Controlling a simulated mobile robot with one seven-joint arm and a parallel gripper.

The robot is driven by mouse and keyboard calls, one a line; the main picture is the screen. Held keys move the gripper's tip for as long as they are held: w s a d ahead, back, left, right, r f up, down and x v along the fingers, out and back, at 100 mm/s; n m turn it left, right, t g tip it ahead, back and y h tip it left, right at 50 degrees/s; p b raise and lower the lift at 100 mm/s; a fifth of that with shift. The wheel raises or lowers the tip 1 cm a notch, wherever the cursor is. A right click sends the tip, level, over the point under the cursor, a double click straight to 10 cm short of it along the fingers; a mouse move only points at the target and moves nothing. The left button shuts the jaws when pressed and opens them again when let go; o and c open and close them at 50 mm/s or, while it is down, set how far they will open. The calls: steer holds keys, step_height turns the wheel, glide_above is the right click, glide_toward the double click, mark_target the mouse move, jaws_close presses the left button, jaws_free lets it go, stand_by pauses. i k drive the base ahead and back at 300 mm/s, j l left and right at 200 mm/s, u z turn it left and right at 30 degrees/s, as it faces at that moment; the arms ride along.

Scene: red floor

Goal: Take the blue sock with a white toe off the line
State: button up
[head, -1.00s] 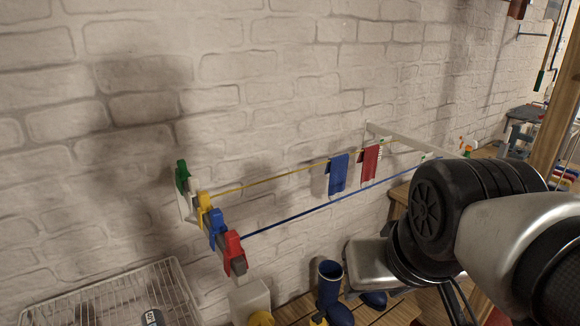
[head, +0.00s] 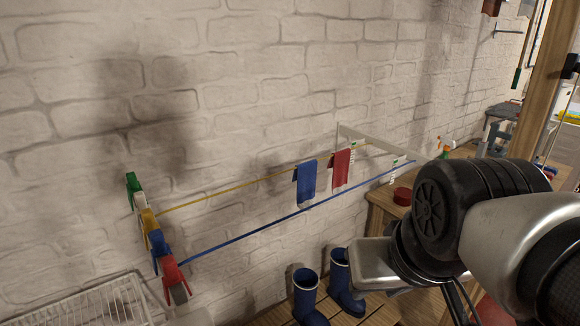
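A blue cloth (head: 307,183) hangs over the yellow line (head: 230,196) in the head view, near the middle. It may be a sock, but I see no white toe on it. A red cloth (head: 341,168) hangs just to its right on the same line. The blue line (head: 300,212) runs in front and lower, and no cloth shows on it. My arm fills the right side, to the right of both cloths in the picture. My gripper's fingers do not show.
Green, white, yellow, blue and red clips (head: 154,240) are at the lines' left end. A pale bar (head: 380,140) holds the right end. Blue boots (head: 308,297) stand below on wooden slats. A wire rack (head: 85,308) is lower left; a brick wall (head: 270,70) stands behind.

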mark_target(306, 174)
steer(key=i+l, duration=0.15)
steer(key=l, duration=0.2)
steer(key=i+l, duration=0.2)
steer(key=l, duration=0.2)
steer(key=i+l, duration=0.15)
steer(key=l, duration=0.2)
steer(key=l+u, duration=0.1)
steer(key=u, duration=0.3)
steer(key=l+u, duration=0.1)
steer(key=u, duration=0.25)
steer(key=l+u, duration=0.15)
steer(key=u, duration=0.25)
steer(key=l+u, duration=0.1)
steer(key=u, duration=0.25)
steer(key=i+l, duration=0.05)
